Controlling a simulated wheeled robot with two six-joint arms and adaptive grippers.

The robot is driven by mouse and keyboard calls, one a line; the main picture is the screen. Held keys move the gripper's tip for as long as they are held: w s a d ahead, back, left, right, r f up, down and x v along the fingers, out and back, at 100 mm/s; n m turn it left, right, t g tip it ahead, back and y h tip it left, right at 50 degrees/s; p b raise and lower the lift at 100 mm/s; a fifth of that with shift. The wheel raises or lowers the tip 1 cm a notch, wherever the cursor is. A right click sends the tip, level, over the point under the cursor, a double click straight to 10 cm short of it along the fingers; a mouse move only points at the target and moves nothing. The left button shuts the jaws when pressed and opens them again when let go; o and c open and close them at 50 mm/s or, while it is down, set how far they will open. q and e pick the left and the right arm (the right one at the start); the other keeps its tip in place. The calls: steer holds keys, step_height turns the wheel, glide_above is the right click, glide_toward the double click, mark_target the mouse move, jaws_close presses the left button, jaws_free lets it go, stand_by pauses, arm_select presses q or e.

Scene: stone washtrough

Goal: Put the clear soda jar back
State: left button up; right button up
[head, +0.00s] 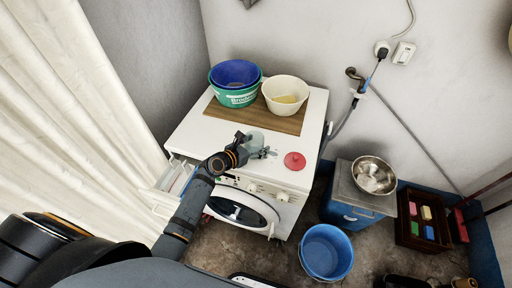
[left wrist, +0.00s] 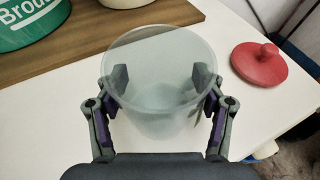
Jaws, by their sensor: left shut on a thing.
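The clear soda jar (left wrist: 160,100) is an open, see-through tub in the left wrist view, upright between the fingers. In the head view the jar (head: 255,140) shows pale and small over the washing machine's white top. My left gripper (head: 257,148) is shut on the jar, with one finger on each side; it also shows in the left wrist view (left wrist: 161,85). I cannot tell whether the jar's base touches the top. A red lid (head: 295,161) with a knob lies to the right of the jar; it also shows in the left wrist view (left wrist: 259,64). My right gripper is not in view.
A wooden board (head: 290,123) behind the jar holds a green tub (head: 235,98) with a blue bowl (head: 235,72) and a cream bowl (head: 285,88). The white washing machine top (head: 195,135) is clear at left. A blue bucket (head: 326,252) stands on the floor.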

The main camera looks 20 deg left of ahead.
arm_select(q)
steer(key=o, duration=1.6)
steer(key=shift+f, duration=0.1)
steer(key=p+v, duration=0.1)
steer(key=v, duration=1.1)
